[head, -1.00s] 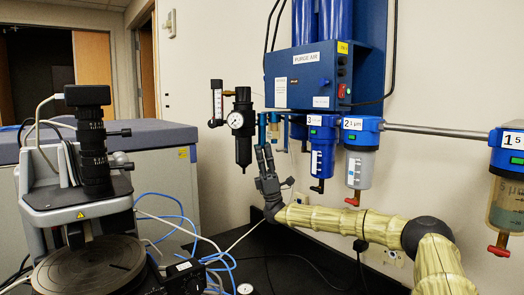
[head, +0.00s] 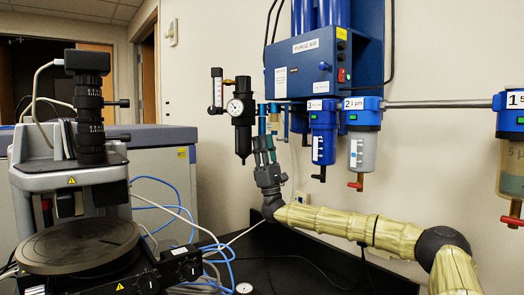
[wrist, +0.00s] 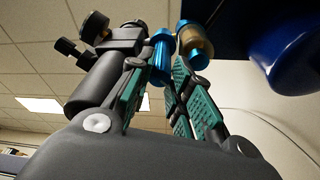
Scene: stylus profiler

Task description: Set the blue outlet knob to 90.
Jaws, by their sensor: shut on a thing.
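The blue outlet knob (wrist: 160,55) is a ribbed blue cylinder between my finger pads in the wrist view. It also shows as a narrow blue upright piece (head: 262,121) just above my fingers in the head view. My gripper (head: 265,145) points up from below, with its teal-padded fingers closed around the lower part of the knob. It also shows in the wrist view (wrist: 158,82). No scale or 90 mark on the knob is readable.
A black regulator with gauge (head: 242,122) hangs close left of my fingers. A second blue fitting with an amber part (wrist: 195,42) is close right. Blue filter 3 (head: 323,140) and grey filter 2 (head: 363,150) hang farther right. The profiler stage (head: 80,243) stands front left.

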